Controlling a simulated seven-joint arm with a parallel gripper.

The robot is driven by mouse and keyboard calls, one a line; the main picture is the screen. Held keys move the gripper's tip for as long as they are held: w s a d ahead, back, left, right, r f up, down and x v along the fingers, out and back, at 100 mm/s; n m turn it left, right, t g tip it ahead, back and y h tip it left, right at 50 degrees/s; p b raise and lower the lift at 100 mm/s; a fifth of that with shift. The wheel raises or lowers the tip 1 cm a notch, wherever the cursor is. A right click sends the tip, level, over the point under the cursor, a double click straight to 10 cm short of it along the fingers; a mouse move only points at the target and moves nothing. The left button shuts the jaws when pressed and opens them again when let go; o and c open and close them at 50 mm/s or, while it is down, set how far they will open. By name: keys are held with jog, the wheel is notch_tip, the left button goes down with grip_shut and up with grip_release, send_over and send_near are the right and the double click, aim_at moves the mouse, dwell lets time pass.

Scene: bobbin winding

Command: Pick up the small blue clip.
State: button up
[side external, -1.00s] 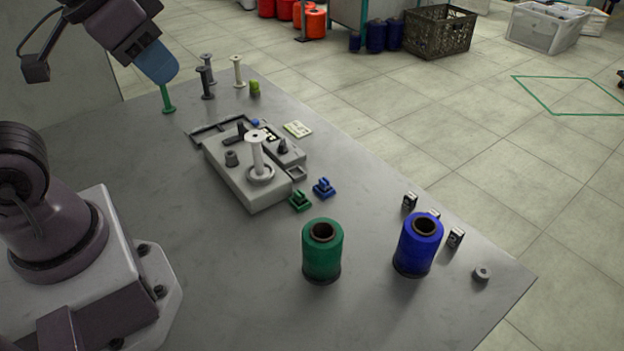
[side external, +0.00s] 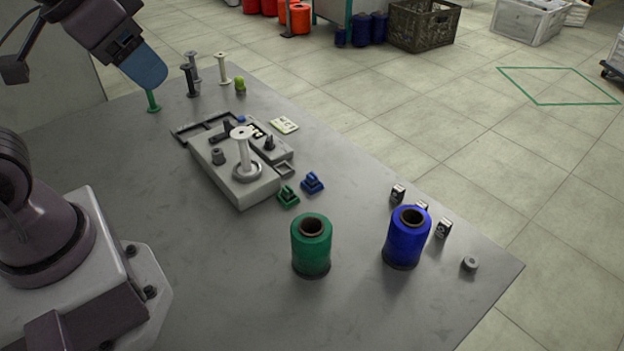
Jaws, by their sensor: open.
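The small blue clip (side external: 312,183) lies on the grey table, just right of the winding machine's front corner. A similar green clip (side external: 288,196) lies beside it, nearer the camera. My gripper (side external: 148,68) is at the upper left, above the far left part of the table and well away from the blue clip. Its blue fingertip part shows above a small green bobbin (side external: 153,102). The gripper is open; I cannot tell whether it touches that bobbin.
The winder (side external: 238,182) with a white bobbin on its spindle stands mid-table. A green spool (side external: 311,247) and a blue spool (side external: 405,240) stand in front. Several bobbins stand at the back. Small dark-and-white blocks (side external: 443,229) and a grey ring (side external: 469,264) lie near the right edge.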

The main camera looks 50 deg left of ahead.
jog(key=m+g, duration=0.6)
jog(key=m, duration=1.2)
send_over(312, 175)
jog(key=f, duration=2.8)
jog(key=shift+w+d+f, duration=0.15)
jog(key=shift+d+f, duration=0.1)
jog(key=shift+d, duration=0.05)
jog(key=shift+a+f, duration=0.2)
jog(key=shift+f, duration=1.15)
jog(key=shift+a+f, duration=0.15)
jog(key=shift+f, duration=1.2)
